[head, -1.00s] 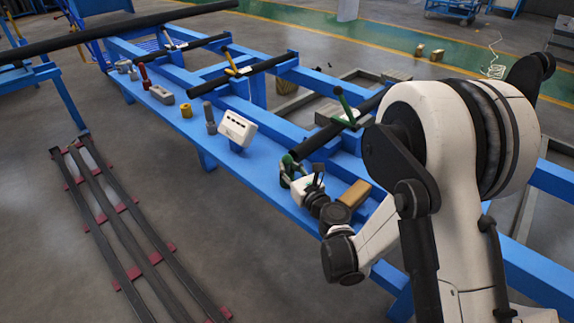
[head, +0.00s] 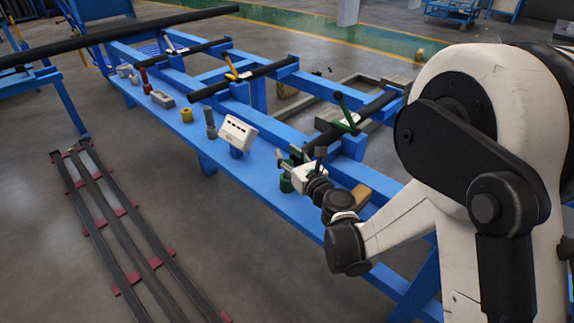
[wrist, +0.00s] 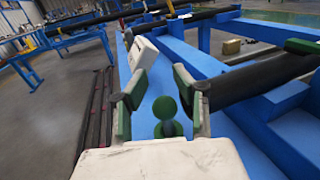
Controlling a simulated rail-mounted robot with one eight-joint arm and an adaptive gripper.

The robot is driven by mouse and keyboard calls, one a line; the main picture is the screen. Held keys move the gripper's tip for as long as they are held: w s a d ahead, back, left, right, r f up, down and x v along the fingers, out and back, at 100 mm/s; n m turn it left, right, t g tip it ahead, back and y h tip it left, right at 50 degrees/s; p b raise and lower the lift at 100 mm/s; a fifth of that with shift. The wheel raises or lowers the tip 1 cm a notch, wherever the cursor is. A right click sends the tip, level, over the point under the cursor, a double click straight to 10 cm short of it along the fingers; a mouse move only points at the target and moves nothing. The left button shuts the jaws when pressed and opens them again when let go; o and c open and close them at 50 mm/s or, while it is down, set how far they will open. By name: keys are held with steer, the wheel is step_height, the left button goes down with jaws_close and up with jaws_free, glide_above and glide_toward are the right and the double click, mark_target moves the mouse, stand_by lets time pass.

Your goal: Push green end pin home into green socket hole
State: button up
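My gripper (head: 292,160) is over the blue shelf, near the black tube's lower end. In the wrist view its two green-padded fingers (wrist: 160,82) stand apart with nothing clamped between them. A green round-topped piece (wrist: 165,107) shows between and below the fingers, apart from both. In the head view a short green cylinder (head: 286,184) stands on the shelf just under the gripper, partly covered by it. I cannot tell whether this is the end pin. A green handle (head: 344,108) sits on the black tube. I cannot make out the green socket hole.
A white box with dark slots (head: 237,133) stands left of my gripper. A grey pin (head: 210,124), a yellow cylinder (head: 187,115) and a grey block (head: 162,99) stand further along the shelf (head: 226,163). A brown block (head: 361,195) lies close to my wrist.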

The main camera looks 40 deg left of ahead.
steer(key=shift+s+r, duration=0.15)
steer(key=shift+r, duration=1.75)
